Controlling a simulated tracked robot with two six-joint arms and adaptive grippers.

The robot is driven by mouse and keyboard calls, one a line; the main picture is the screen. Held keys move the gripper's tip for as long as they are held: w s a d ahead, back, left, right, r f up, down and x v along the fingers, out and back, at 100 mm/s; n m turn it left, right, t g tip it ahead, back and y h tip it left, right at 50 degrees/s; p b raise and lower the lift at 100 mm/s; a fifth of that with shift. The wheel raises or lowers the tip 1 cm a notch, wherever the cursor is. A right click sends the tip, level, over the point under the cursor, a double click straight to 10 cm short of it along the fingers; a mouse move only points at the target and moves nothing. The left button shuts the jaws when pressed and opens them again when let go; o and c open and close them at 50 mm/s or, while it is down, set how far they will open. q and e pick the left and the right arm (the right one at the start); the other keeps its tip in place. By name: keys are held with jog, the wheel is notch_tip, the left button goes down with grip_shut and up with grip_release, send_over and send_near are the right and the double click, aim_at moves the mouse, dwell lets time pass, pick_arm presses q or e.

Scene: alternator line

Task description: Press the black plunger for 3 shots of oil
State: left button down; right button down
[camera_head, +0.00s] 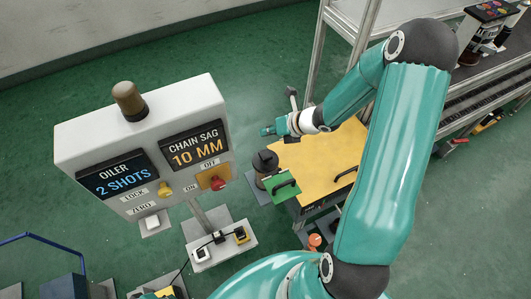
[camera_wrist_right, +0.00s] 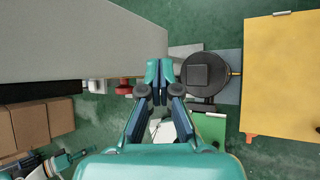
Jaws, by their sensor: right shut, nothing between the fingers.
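The black plunger (camera_head: 265,161) is a round dark cap on the oiler beside the yellow-topped cart. It also shows from above in the right wrist view (camera_wrist_right: 204,72). My right gripper (camera_head: 268,131) is shut and empty. In the right wrist view its fingertips (camera_wrist_right: 158,84) lie just left of the plunger, apart from it in the picture. Its height over the plunger is hard to tell. The white display box (camera_head: 205,97) reads "OILER 2 SHOTS" and "CHAIN SAG 10 MM".
The display box carries a red knob (camera_head: 218,183) and a yellow knob (camera_head: 165,189). Brown boxes (camera_wrist_right: 38,125) show in the wrist view. A conveyor frame stands at upper right.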

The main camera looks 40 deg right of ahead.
aim_at(263, 153)
notch_tip(263, 153, down, 8)
jog(key=b, duration=0.6)
jog(key=shift+f+b, duration=0.45)
jog(key=shift+b, duration=0.15)
dwell(1.0)
jog(key=shift+f+b, duration=0.35)
jog(key=shift+b, duration=0.25)
jog(key=shift+s+f+b, duration=0.1)
jog(key=shift+f+b, duration=0.75)
jog(key=shift+b, duration=0.15)
dwell(0.8)
jog(key=shift+r, duration=0.1)
jog(key=shift+r+p, duration=0.9)
jog(key=shift+r, duration=0.3)
